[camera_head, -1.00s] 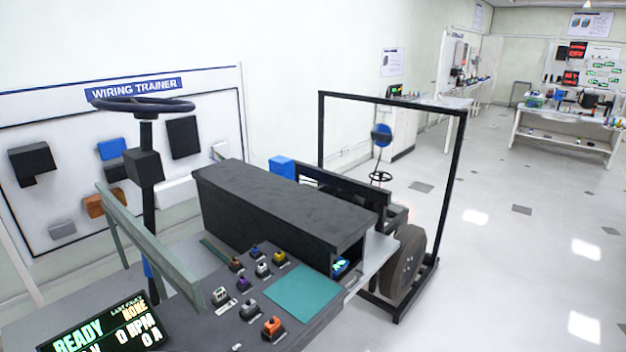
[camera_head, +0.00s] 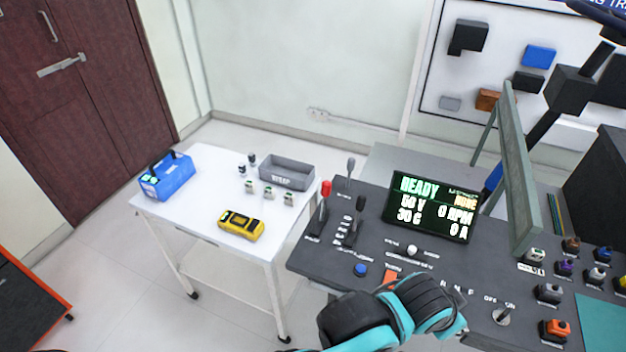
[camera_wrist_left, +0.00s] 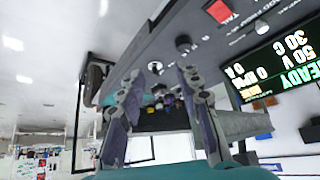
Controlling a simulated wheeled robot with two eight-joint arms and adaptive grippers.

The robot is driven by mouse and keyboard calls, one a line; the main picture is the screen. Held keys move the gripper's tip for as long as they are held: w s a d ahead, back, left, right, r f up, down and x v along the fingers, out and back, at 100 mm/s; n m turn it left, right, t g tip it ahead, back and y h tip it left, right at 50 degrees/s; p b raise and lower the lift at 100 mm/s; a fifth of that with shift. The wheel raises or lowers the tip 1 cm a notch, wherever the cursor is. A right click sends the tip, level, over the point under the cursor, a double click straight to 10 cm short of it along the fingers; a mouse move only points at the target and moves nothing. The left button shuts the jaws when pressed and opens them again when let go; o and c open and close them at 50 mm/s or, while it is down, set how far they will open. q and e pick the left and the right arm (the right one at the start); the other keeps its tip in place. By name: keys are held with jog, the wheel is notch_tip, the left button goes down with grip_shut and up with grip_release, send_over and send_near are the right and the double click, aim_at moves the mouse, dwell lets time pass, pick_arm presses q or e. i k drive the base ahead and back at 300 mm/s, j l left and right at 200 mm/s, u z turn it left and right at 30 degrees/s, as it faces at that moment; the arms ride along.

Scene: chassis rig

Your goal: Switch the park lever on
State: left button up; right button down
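The dark control panel (camera_head: 395,225) holds several levers, all upright or nearly so in the head view. A red-knobbed lever (camera_head: 325,188) and a black-knobbed lever (camera_head: 360,203) stand at its left, with a grey-knobbed lever (camera_head: 350,165) behind. A metal toggle (camera_head: 503,315) stands by an OFF/ON label. I cannot read which one is the park lever. My left arm (camera_head: 390,312) reaches over the panel's front edge. My left gripper (camera_wrist_left: 158,76) shows open and empty in the left wrist view, its fingers apart near the panel. My right gripper is not in view.
A READY display (camera_head: 432,207) and a green-grey upright board (camera_head: 520,165) stand on the panel. Buttons and small coloured switches fill its right side. A white table (camera_head: 190,215) at the left bears a blue box (camera_head: 167,178), a grey bin (camera_head: 287,173) and a yellow meter (camera_head: 241,224).

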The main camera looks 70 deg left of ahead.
aim_at(326, 185)
jog(key=u, duration=2.05)
jog(key=i+j+u, duration=0.1)
jog(key=i+u, duration=0.4)
jog(key=i, duration=0.2)
